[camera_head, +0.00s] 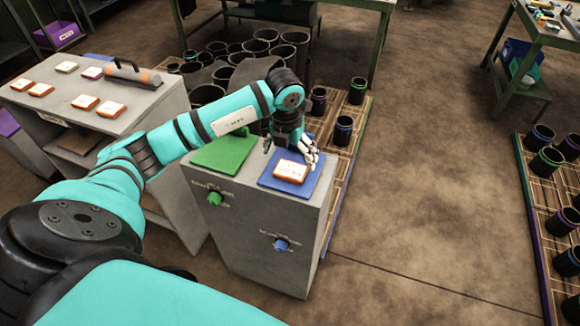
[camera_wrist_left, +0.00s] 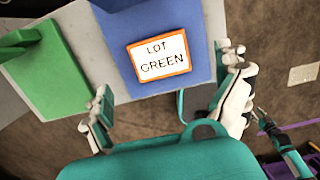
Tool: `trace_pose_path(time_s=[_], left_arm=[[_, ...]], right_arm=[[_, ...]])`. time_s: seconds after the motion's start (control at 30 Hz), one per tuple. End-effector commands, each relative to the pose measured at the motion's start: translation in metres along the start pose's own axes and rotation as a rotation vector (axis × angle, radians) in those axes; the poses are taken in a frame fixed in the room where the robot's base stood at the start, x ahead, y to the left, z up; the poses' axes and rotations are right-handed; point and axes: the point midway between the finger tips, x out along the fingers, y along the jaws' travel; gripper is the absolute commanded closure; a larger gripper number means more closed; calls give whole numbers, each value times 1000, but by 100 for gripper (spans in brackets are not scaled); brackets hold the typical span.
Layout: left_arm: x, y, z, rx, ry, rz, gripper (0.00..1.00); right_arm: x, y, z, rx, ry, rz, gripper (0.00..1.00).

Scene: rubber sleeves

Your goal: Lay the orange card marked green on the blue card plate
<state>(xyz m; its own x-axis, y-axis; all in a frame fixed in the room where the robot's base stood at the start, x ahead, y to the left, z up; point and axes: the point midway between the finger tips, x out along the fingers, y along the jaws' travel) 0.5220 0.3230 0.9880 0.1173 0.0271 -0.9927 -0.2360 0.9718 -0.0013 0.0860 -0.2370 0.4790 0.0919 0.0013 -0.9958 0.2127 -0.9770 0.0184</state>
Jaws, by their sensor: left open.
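The orange-edged card (camera_head: 291,169) lies flat on the blue card plate (camera_head: 275,182). In the left wrist view the card (camera_wrist_left: 160,56) reads "LOT GREEN" and sits slightly tilted on the blue plate (camera_wrist_left: 160,90), with blue showing around it. My left gripper (camera_head: 292,146) is just behind the card in the head view. In the left wrist view its two fingers (camera_wrist_left: 167,88) are spread wide and hold nothing; the card lies beyond them, apart from both.
A green plate (camera_head: 225,152) is beside the blue one on the same grey stand (camera_head: 262,245). A grey table (camera_head: 60,100) at left bears several more cards and a cylinder with a handle (camera_head: 132,74). Black sleeves (camera_head: 343,130) stand on pallets behind and at right.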

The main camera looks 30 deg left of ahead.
Motion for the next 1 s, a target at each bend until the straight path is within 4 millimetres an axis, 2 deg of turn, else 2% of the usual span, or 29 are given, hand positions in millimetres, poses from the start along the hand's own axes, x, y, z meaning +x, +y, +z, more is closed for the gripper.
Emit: trace_pose_path(time_s=[0.1,0.3,0.47,0.77,0.87,0.97,1.0], left_arm=[[-24,0,1,0,-6,0,0],[-54,0,1,-1,-3,0,0],[-63,0,0,-1,0,0,0],[-63,-1,0,2,1,-4,0],[-56,-21,-6,35,4,-73,0],[-46,-75,-22,114,9,-276,0],[-46,-106,-33,149,10,-400,0]], right_arm=[[11,0,1,0,0,0,60],[18,0,2,0,0,0,60],[19,0,2,0,0,0,60],[18,-1,2,0,0,-1,60],[18,-2,2,0,0,-2,60],[18,-3,2,0,0,-3,60],[18,-3,2,0,0,-3,60]])
